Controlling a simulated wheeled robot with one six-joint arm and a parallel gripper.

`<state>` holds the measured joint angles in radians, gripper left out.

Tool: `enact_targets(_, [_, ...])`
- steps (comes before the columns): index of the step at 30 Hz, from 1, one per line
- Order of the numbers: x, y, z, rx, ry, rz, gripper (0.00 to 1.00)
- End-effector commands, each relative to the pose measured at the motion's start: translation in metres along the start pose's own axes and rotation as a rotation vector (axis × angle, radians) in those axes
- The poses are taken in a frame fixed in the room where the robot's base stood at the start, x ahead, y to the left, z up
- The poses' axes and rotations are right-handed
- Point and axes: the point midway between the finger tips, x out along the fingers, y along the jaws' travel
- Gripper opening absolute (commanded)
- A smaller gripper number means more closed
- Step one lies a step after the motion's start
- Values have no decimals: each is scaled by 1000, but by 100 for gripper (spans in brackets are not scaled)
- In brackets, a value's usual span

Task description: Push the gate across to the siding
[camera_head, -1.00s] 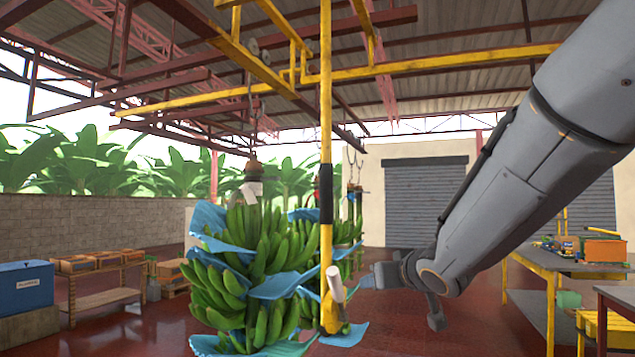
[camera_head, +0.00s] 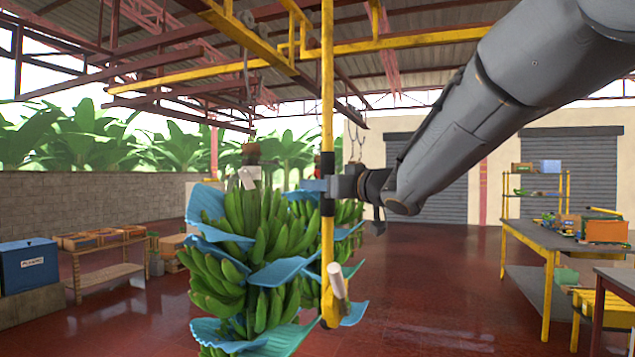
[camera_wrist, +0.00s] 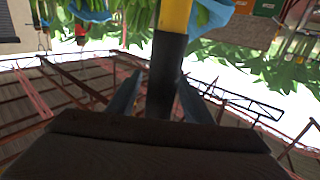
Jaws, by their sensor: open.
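The gate shows as a yellow upright bar (camera_head: 327,110) hanging from the overhead yellow rails, with a black sleeve (camera_head: 327,232) partway down and a pale handle (camera_head: 336,281) near its lower end. My gripper (camera_head: 316,185) is at the sleeve's height, reaching in from the right. In the wrist view, the black sleeve (camera_wrist: 166,75) stands between the two fingers of my gripper (camera_wrist: 160,98), with a gap on each side. The jaws are open. Which overhead rail (camera_head: 430,41) is the siding, I cannot tell for sure.
A large green banana bunch (camera_head: 235,260) with blue sheets hangs just left of the bar, and another hangs behind it. A yellow-legged table (camera_head: 545,262) stands at right. A blue box (camera_head: 28,266) and a low wooden rack (camera_head: 105,265) stand at left. Red floor is open in the middle.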

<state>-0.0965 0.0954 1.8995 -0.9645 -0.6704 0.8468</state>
Motion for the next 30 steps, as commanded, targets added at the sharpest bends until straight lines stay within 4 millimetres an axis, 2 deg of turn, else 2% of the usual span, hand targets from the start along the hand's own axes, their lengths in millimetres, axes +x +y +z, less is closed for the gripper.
enact_targets(5, [13, -2, 0, 0, -1, -2, 46])
enact_targets(13, [14, -2, 0, 0, 0, -1, 46])
enact_targets(14, [14, -1, 0, 0, 0, -1, 45])
enact_targets(22, [14, -1, 0, 0, 0, -1, 0])
enact_targets(30, [17, 2, 0, 0, 0, 7, 0])
